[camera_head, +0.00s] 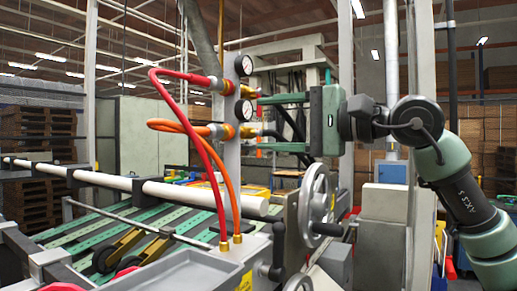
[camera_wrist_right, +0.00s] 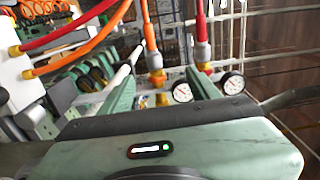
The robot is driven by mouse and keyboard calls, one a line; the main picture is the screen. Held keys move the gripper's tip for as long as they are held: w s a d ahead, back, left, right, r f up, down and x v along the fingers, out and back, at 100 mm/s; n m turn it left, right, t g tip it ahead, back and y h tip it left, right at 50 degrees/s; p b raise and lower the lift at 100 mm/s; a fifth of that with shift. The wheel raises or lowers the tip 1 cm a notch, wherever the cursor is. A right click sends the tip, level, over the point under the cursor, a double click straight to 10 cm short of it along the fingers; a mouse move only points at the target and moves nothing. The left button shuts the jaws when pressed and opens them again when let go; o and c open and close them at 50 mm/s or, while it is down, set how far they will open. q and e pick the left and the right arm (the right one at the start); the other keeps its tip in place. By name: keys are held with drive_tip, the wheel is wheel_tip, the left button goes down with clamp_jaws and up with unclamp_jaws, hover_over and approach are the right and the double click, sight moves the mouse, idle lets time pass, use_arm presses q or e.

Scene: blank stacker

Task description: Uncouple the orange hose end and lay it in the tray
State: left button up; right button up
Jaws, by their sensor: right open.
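The orange hose (camera_head: 183,125) ends in a grey collar on the lower brass fitting (camera_head: 229,131) of an upright post. Its other end drops to a brass fitting on the machine below. The orange hose end (camera_wrist_right: 151,45) is at its brass fitting in the right wrist view. My right gripper (camera_head: 262,122) is open, its green fingers pointing at the post from the right. In the wrist view the orange coupling shows between the fingers, with no visible grip on it. A shallow grey tray (camera_head: 190,272) is at the lower front. My left gripper is not in view.
A red hose (camera_head: 180,75) is coupled just above the orange one and loops down beside it. Two pressure gauges (camera_head: 243,65) sit on the post near my upper finger. A handwheel (camera_head: 316,200) stands below my right gripper. A white roller (camera_head: 150,188) crosses behind the tray.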

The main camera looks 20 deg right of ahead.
sight(220, 133)
drive_tip(key=shift+f+p+x, duration=0.2)
drive_tip(key=shift+p+x, duration=0.35)
drive_tip(key=shift+x, duration=1.5)
drive_tip(key=shift+f+p+x, duration=0.2)
drive_tip(key=shift+p+x, duration=0.3)
drive_tip(key=shift+x, duration=1.6)
drive_tip(key=shift+f+p+x, duration=0.25)
drive_tip(key=shift+p+x, duration=0.3)
drive_tip(key=shift+x, duration=1.5)
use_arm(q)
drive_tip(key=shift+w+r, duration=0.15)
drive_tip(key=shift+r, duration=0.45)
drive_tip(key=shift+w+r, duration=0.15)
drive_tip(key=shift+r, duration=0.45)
use_arm(e)
drive_tip(key=shift+w+d, duration=0.1)
drive_tip(key=shift+d, duration=0.05)
clamp_jaws()
drive_tip(key=shift+f, duration=0.1)
